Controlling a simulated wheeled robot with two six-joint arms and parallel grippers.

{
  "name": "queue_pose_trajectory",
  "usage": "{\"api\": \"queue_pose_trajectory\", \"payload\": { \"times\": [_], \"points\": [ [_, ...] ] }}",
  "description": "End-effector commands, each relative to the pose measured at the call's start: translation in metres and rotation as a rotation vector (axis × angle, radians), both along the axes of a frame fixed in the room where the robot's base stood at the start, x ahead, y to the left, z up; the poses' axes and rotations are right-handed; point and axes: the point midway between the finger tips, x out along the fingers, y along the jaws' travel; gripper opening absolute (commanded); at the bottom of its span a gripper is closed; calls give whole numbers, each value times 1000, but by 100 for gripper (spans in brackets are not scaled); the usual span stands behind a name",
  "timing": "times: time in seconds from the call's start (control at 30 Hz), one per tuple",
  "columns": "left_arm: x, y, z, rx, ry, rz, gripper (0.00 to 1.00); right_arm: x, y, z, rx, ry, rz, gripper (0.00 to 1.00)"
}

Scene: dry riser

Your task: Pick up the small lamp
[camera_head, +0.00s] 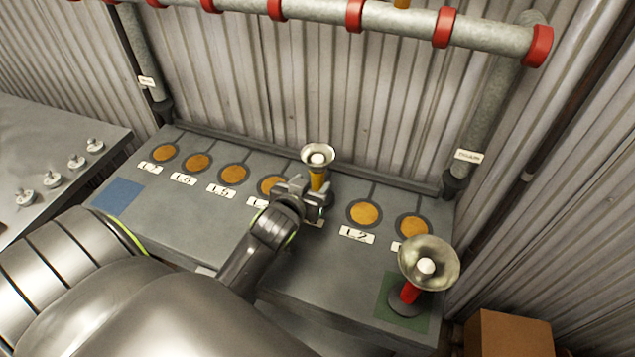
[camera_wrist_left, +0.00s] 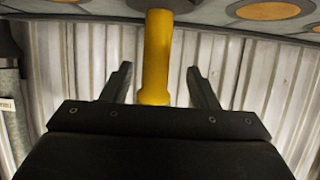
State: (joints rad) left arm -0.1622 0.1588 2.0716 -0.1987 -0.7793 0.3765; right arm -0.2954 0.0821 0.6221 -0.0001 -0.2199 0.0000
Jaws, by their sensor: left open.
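The small lamp (camera_head: 318,156) has a yellow stem and a pale dish with a white bulb. It stands on the grey bench in the row of orange discs. Its yellow stem also shows in the left wrist view (camera_wrist_left: 156,60), between the two fingers. My left gripper (camera_head: 312,192) is at the stem with its fingers open on either side. The left wrist view shows gaps between the stem and both fingers (camera_wrist_left: 160,88). The lamp's base is hidden behind the gripper in the head view. My right gripper is not in view.
A larger lamp (camera_head: 427,263) with a red stem stands on a green square at the bench's right end. A blue square (camera_head: 118,196) on the left is bare. Grey pipes (camera_head: 330,14) and a corrugated wall stand behind. A cardboard box (camera_head: 508,334) is at lower right.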

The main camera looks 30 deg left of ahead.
Motion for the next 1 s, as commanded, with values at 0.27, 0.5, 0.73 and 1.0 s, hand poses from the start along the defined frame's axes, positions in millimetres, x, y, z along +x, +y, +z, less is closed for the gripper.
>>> {"api": "queue_pose_trajectory", "payload": {
  "times": [0.27,0.5,0.73,1.0],
  "points": [
    [30,2,-14,2,-1,-2,54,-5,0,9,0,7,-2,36],
    [36,4,-19,0,0,-1,54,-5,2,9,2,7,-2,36],
    [36,4,-19,0,-1,-1,42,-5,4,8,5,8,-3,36],
    [36,4,-19,0,0,-1,7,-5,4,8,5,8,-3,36]
  ]
}}
